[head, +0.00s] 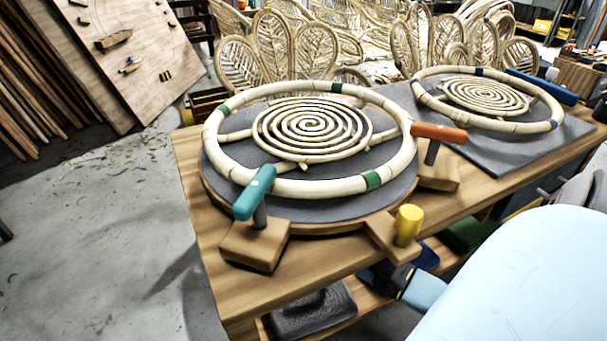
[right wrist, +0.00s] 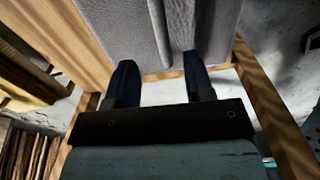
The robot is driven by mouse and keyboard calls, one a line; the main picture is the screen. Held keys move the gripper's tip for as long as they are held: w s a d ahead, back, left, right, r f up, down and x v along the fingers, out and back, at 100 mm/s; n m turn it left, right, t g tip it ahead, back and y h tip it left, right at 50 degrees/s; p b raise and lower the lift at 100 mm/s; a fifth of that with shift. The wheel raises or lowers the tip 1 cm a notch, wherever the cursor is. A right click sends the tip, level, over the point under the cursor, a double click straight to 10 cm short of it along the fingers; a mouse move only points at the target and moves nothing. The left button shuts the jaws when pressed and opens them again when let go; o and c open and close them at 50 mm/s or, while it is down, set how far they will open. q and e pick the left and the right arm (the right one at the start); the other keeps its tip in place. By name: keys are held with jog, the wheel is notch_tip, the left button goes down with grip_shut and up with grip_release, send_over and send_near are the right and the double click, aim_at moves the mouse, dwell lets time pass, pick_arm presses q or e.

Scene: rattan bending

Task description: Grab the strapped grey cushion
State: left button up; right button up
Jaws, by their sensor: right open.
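A dark grey cushion (head: 313,312) lies on the lower shelf under the table's front edge, its upper part hidden by the tabletop. In the right wrist view a grey padded thing, seemingly the cushion (right wrist: 110,30), fills the top, with a strap-like band (right wrist: 159,28) running down it. My right gripper (right wrist: 160,72) is open, its two dark fingers pointing at the grey fabric; I cannot tell whether they touch it. In the head view my right gripper is partly hidden under the tabletop, to the right of the cushion. My left gripper is not in view.
The wooden table (head: 215,255) overhangs the shelf. On it are two rattan rings with spiral centres, the nearer ring (head: 295,187) among clamps with a teal handle (head: 254,192) and a yellow knob (head: 408,224).

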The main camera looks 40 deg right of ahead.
notch_tip(320, 180, down, 3)
jog(key=shift+f+b, duration=0.1)
jog(key=shift+b, duration=0.35)
jog(key=shift+a+f+b, duration=0.1)
jog(key=shift+f+b, duration=0.3)
jog(key=shift+f, duration=0.1)
jog(key=f+b, duration=0.1)
jog(key=f, duration=0.1)
jog(key=f+b, duration=0.1)
jog(key=shift+a+f+b, duration=0.2)
jog(key=shift+f+b, duration=0.15)
jog(key=shift+f, duration=0.25)
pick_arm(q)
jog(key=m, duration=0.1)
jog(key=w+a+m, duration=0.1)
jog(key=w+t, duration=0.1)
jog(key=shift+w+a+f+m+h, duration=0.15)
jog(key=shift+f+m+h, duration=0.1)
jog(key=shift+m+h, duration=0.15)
pick_arm(e)
jog(key=shift+r, duration=0.1)
grip_shut()
